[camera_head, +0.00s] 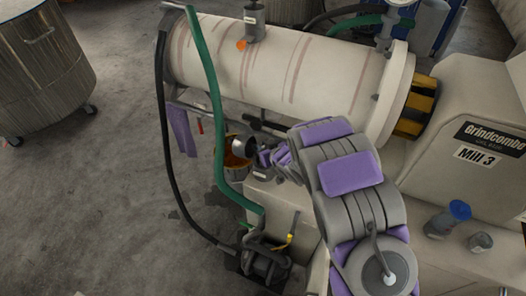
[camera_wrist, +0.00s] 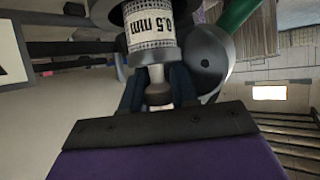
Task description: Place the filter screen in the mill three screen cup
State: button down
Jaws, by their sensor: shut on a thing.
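The filter screen (camera_wrist: 152,38) is a light cylinder with a mesh band, an upside-down "0.5 mm" label and a grey stem and knob. My gripper (camera_wrist: 158,92) is shut on that stem, with a dark finger on each side. In the head view my gripper (camera_head: 271,157) is beside the mill's lower front, and a small grey piece (camera_head: 245,147) shows at its tip. The machine marked Mill 3 (camera_head: 455,105) is at right. I cannot make out for certain which part is its screen cup; the gripper and arm hide some of that area.
A green hose (camera_head: 213,100) and a black hose (camera_head: 160,120) hang left of my gripper. An orange-stained bucket (camera_head: 234,160) is just behind its tip. Grey cups (camera_head: 480,241) stand on the mill's ledge at right. The floor (camera_head: 90,210) at left is clear.

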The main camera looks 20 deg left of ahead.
jog(key=shift+a+f, duration=0.3)
jog(key=shift+f, duration=0.5)
jog(key=shift+r, duration=0.1)
jog(key=shift+d, duration=0.3)
jog(key=shift+a+f, duration=0.3)
jog(key=shift+f, duration=0.3)
jog(key=c, duration=1.3)
grip_release()
jog(key=o, duration=0.4)
jog(key=shift+d, duration=0.15)
jog(key=shift+o, duration=0.2)
jog(key=shift+d, duration=0.1)
